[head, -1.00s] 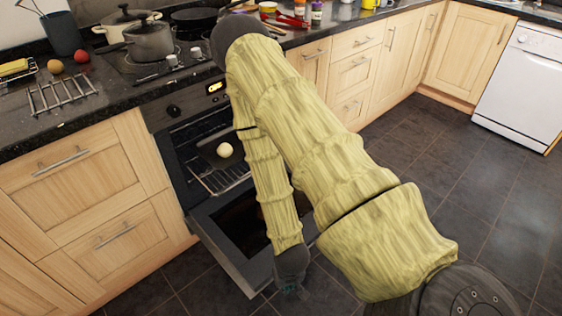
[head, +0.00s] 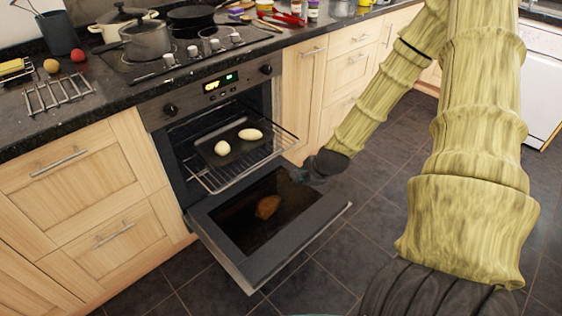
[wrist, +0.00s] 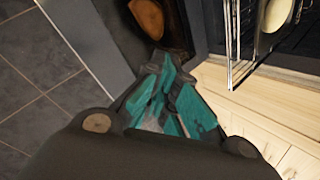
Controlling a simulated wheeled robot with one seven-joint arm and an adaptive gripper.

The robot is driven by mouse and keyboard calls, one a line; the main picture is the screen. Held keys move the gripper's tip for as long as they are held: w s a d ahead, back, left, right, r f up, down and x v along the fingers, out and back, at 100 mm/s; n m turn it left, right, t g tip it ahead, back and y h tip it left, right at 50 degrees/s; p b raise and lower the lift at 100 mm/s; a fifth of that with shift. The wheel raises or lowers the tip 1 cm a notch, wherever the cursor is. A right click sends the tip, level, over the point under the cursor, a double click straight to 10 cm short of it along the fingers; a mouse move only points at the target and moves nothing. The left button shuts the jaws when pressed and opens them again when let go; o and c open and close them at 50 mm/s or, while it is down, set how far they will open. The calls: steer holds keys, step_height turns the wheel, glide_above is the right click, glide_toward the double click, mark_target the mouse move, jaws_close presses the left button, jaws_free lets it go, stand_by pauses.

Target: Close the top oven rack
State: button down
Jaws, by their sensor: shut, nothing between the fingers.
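The oven (head: 215,95) has its door (head: 290,240) folded down and open. The top wire rack (head: 222,180) sticks partly out of the oven above the door, holding a dark tray (head: 208,143) with two pale oval pieces of food (head: 250,134). My gripper (head: 300,177) is shut and empty, low beside the right end of the open door and the rack's right front corner. In the wrist view its teal fingers (wrist: 168,88) are together, with the rack wires (wrist: 232,50) up and to the right, apart from them.
A brown piece (head: 267,207) lies on or shows against the open door's inner glass. The counter above (head: 110,90) holds pots, a pan and a small wire rack (head: 58,93). Wooden cabinets (head: 302,90) stand right of the oven. The tiled floor (head: 350,225) is clear.

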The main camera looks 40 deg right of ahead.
steer(key=w+d+r+m+t+y, duration=0.1)
steer(key=w+d+r+m+t, duration=0.2)
steer(key=m, duration=0.7)
steer(key=w+r+b+x, duration=0.1)
steer(key=b+x, duration=0.3)
steer(key=x, duration=0.9)
steer(key=shift+w+d+r+g+b, duration=0.2)
steer(key=shift+w+g+b, duration=0.1)
steer(key=shift+w+b, duration=0.15)
stand_by(0.3)
steer(key=shift+w, duration=0.15)
